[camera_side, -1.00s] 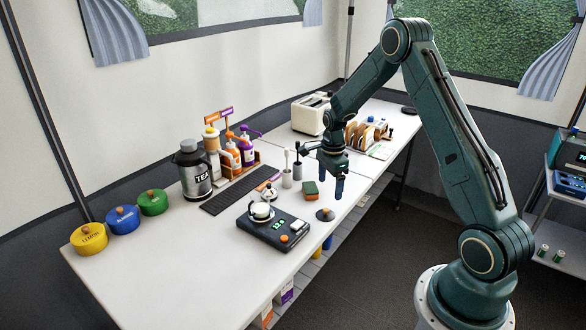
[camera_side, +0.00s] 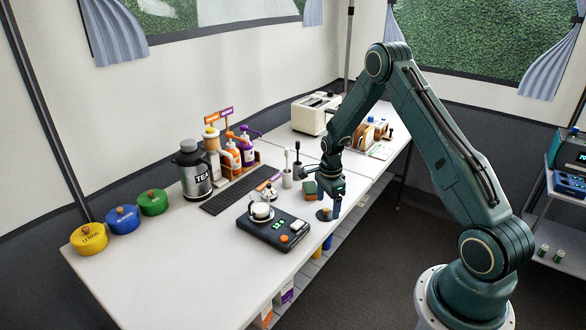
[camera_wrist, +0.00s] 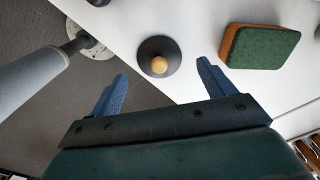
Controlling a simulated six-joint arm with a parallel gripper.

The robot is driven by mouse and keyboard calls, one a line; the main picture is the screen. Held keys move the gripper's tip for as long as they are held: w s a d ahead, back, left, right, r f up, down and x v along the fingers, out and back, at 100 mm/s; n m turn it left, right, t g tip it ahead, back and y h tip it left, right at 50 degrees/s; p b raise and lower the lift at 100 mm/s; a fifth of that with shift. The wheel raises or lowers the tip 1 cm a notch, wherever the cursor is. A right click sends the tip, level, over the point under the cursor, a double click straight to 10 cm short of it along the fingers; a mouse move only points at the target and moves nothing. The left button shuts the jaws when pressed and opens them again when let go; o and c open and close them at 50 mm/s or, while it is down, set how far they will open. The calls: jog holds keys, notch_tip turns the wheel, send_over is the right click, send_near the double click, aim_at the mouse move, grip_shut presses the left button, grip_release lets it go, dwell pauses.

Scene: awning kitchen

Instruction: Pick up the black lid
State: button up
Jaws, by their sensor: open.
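The black lid (camera_wrist: 152,48) is a dark round disc with a tan wooden knob. It lies on the white table close to its edge. In the side view the lid (camera_side: 323,216) is partly covered by a finger. My gripper (camera_wrist: 161,78) is open and empty in the wrist view. Its two blue fingers point toward the lid, which shows between and just beyond their tips. In the side view my gripper (camera_side: 328,208) is low over the lid. I cannot tell whether a finger touches it.
A green and orange sponge (camera_wrist: 262,46) lies right of the lid in the wrist view. A black scale (camera_side: 270,240) with a cup and saucer (camera_side: 261,211) is left of the gripper. Two upright brush holders (camera_side: 287,179) stand behind. The table edge is close by the lid.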

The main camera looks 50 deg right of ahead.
jog(key=shift+f, duration=1.1)
jog(key=c, duration=1.1)
